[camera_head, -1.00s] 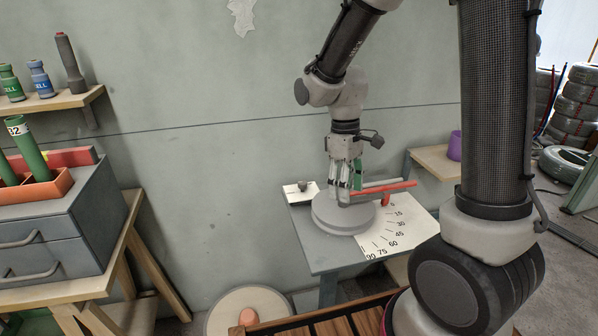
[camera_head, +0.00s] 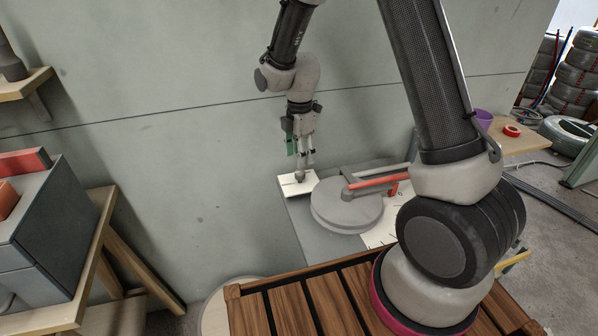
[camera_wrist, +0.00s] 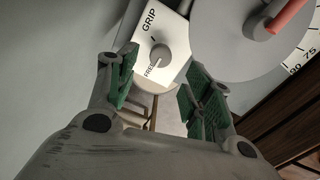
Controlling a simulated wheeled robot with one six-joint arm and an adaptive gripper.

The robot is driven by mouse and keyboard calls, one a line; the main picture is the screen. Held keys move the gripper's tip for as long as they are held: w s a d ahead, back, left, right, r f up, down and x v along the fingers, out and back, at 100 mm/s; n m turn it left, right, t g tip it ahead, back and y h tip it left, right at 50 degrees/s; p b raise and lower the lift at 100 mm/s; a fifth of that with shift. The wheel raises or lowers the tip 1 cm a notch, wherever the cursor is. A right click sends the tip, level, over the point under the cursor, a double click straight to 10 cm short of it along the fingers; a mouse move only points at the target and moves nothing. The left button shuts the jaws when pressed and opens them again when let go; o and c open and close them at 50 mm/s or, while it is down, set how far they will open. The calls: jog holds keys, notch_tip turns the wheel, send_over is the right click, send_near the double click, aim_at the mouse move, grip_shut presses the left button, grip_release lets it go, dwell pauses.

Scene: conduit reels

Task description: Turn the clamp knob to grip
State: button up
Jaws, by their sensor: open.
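The clamp knob (camera_head: 299,177) is small and grey and stands on a white plate (camera_head: 288,188) at the bench's left corner. In the wrist view the knob (camera_wrist: 160,56) sits between the printed words GRIP, above, and FREE, at its lower left. I cannot surely tell which mark it points to. My gripper (camera_head: 304,163) points down just above the knob. In the wrist view its green-padded fingers (camera_wrist: 163,78) are open and apart on either side below the knob, with nothing between them. I cannot see contact.
Right of the knob is a round grey turntable (camera_head: 345,210) with a red-handled lever (camera_head: 372,182) and an angle scale. A slatted wooden surface (camera_head: 290,305) lies in front. Drawers (camera_head: 40,240) stand at the left. A purple cup (camera_head: 484,119) is on a shelf at right.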

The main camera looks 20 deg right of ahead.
aim_at(300, 172)
jog(key=shift+f, duration=0.5)
notch_tip(300, 172, down, 7)
jog(key=shift+r, duration=0.1)
jog(key=c, duration=1)
